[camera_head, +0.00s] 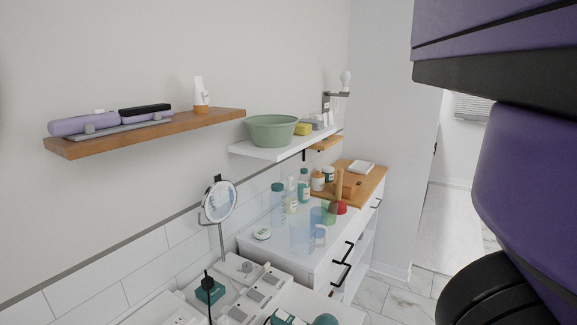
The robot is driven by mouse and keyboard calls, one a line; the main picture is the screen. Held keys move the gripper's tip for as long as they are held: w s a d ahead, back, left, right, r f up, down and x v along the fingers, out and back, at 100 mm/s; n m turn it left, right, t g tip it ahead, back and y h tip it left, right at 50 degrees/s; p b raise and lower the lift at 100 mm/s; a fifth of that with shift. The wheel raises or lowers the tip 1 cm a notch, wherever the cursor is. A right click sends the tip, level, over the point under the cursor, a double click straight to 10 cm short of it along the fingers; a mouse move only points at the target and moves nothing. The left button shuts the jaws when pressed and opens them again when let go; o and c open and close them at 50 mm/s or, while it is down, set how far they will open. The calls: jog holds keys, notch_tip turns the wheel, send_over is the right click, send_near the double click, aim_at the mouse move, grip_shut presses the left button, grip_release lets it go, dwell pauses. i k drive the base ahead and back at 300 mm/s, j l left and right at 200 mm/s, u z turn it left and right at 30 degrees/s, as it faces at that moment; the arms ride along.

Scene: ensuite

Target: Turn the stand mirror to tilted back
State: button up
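The stand mirror (219,201) is a small round mirror in a thin frame on a slim dark stem. My gripper is not in view. Large purple and black parts at the right edge look like my own arm, well to the right of the mirror.
A wooden shelf (160,130) and a white shelf (262,152) with a green bowl (271,130) jut out above the mirror. Bottles and clear cups crowd the white cabinet (262,249). White boxes and a teal item (210,291) lie in front. Floor (400,303) shows at right.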

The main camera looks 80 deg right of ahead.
aim_at(219, 200)
jog(key=l+z, duration=0.1)
jog(key=z, duration=1.05)
